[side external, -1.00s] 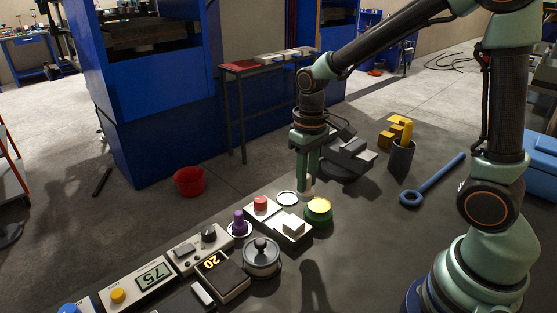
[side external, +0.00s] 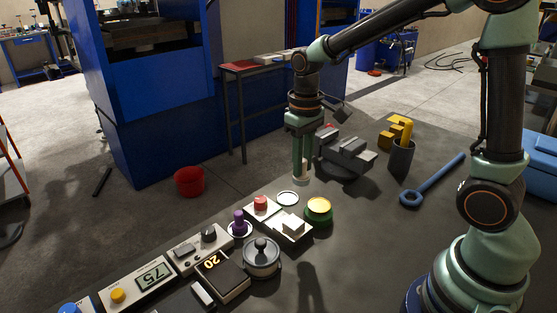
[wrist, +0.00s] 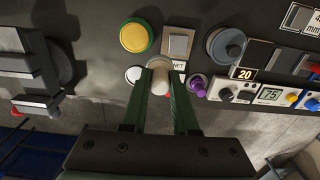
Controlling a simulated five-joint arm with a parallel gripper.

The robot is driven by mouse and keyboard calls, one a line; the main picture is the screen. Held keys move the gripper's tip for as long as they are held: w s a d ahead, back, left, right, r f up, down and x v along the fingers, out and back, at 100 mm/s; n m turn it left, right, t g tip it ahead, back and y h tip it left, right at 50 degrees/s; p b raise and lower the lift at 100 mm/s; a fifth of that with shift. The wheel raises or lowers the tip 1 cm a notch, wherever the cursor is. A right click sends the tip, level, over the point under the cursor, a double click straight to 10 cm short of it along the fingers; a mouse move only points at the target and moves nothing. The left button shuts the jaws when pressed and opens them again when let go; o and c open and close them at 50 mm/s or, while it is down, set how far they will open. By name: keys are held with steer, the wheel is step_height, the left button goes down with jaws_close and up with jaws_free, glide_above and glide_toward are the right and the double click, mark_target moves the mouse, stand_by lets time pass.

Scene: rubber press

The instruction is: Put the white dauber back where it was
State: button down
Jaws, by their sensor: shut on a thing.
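The white dauber (side external: 301,179) is between the fingers of my gripper (side external: 303,170), which is shut on it. In the wrist view the dauber (wrist: 160,82) shows pale and rounded between the two green fingertips (wrist: 161,75). A white round disc with a dark rim (side external: 288,198) lies on the bench just in front of and left of the dauber. The disc also shows in the wrist view (wrist: 133,75), left of the fingers. The dauber seems just above the bench or near it; I cannot tell whether its bottom touches.
A grey clamp-like device (side external: 347,158) stands behind right. A dark cup (side external: 402,158) is further right.

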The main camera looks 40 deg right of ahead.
steer(key=w+d+r+n, duration=0.2)
steer(key=w+d+r, duration=0.35)
steer(key=w, duration=0.35)
step_height(320, 180, down, 19)
steer(key=shift+w+f, duration=0.1)
steer(key=shift+f, duration=0.05)
steer(key=shift+f, duration=0.1)
steer(key=c, duration=0.7)
jaws_free()
